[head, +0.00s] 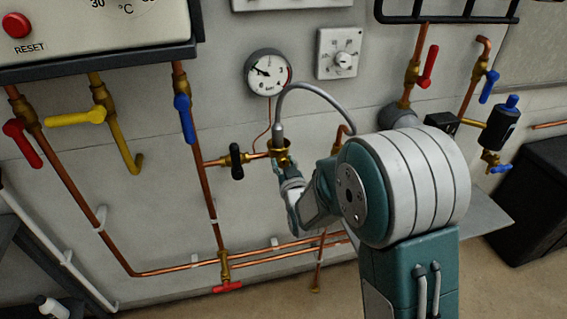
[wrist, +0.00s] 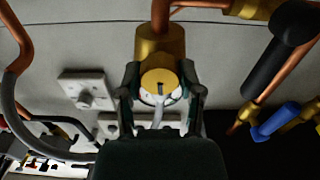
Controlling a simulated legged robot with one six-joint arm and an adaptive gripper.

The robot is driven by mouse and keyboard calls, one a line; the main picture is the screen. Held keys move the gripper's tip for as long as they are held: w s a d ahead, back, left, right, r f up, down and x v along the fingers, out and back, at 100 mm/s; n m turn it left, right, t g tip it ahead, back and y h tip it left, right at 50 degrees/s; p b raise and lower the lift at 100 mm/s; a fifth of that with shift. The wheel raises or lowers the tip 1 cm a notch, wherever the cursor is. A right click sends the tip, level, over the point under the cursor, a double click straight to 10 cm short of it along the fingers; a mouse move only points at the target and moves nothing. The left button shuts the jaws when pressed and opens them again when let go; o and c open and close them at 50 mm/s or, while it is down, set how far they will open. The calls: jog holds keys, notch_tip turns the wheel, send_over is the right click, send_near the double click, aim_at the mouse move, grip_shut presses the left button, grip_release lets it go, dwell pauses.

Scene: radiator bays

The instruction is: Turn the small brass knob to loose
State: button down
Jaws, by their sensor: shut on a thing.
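The small brass knob (wrist: 158,78) sits below a brass valve body (wrist: 160,45) on a copper pipe in the wrist view. My gripper (wrist: 161,74) has a dark finger on each side of it and is shut on it. A small dark mark shows on the knob's face. In the head view brass parts (head: 281,156) show at the end of my arm, beside the black-handled valve (head: 236,161). My gripper and arm hide much of the knob there, and its turn position cannot be told.
A pressure gauge (head: 268,72) and a wall dial (head: 341,54) are above. Red, yellow and blue lever valves hang left, including a blue lever (head: 185,118). A thin grey hose (head: 318,92) arches over my wrist. Copper pipes (head: 180,268) run low along the wall.

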jog(key=n, duration=0.4)
jog(key=shift+a, duration=0.1)
jog(key=shift+n, duration=1.9)
jog(key=shift+c, duration=1.3)
grip_release()
jog(key=shift+a, duration=0.15)
jog(key=shift+s, duration=0.2)
jog(key=v, duration=1.1)
jog(key=shift+s, duration=0.3)
